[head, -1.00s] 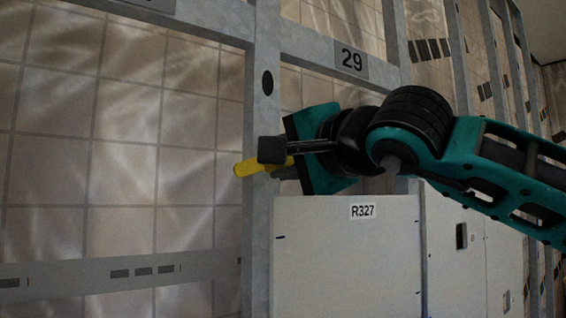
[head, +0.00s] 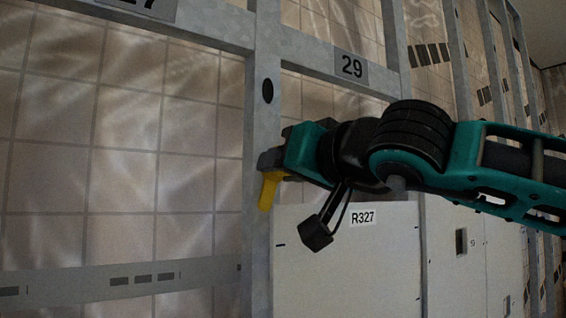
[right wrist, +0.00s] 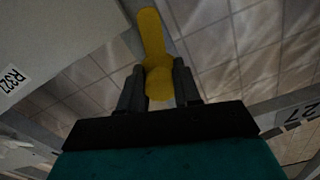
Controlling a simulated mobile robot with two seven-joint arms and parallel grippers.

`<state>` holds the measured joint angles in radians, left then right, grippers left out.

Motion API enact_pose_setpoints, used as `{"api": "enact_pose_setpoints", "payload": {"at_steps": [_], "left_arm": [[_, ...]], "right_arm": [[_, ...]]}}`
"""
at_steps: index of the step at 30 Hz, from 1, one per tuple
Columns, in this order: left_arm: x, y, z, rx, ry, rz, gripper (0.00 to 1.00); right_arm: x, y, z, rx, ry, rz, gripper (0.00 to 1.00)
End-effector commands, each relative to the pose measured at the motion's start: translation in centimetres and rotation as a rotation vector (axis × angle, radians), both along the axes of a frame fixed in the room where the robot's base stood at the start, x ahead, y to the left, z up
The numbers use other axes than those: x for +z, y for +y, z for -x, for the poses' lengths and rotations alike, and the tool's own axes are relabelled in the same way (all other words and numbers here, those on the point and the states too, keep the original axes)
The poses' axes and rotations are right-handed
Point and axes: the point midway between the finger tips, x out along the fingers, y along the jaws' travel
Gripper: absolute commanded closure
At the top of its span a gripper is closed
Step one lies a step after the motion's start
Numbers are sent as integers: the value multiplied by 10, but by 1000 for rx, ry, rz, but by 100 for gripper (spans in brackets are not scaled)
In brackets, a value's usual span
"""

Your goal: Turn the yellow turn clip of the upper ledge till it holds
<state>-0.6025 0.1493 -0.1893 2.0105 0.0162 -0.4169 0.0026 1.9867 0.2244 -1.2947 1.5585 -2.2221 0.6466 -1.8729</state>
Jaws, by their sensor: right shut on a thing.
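The yellow turn clip (head: 268,190) is on the grey upright post (head: 259,236), close to the upper left corner of the panel marked R327. Its free end points down and slightly left in the head view. My right gripper (head: 270,162) is at the clip's upper end. In the right wrist view the two dark fingers (right wrist: 159,88) are shut on the yellow clip (right wrist: 152,35), one on each side. The upper ledge cannot be made out apart from the clip. My left gripper is not in view.
The white R327 panel (head: 345,265) stands right of the post, below my right arm. A grey rail with a 29 label (head: 351,66) runs above. A tiled wall (head: 125,180) lies behind the frame on the left.

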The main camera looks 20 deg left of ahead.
Motion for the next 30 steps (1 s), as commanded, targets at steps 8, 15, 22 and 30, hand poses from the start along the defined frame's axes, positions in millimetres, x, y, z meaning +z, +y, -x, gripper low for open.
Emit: {"api": "enact_pose_setpoints", "payload": {"at_steps": [8,15,22,30], "left_arm": [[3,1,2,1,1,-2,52],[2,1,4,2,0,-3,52],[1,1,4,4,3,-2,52],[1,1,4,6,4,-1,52]], "right_arm": [[-8,3,1,7,-138,127,98],[-9,2,0,6,-207,183,98],[-9,2,0,6,-230,202,98],[-10,2,0,5,-231,203,98]]}}
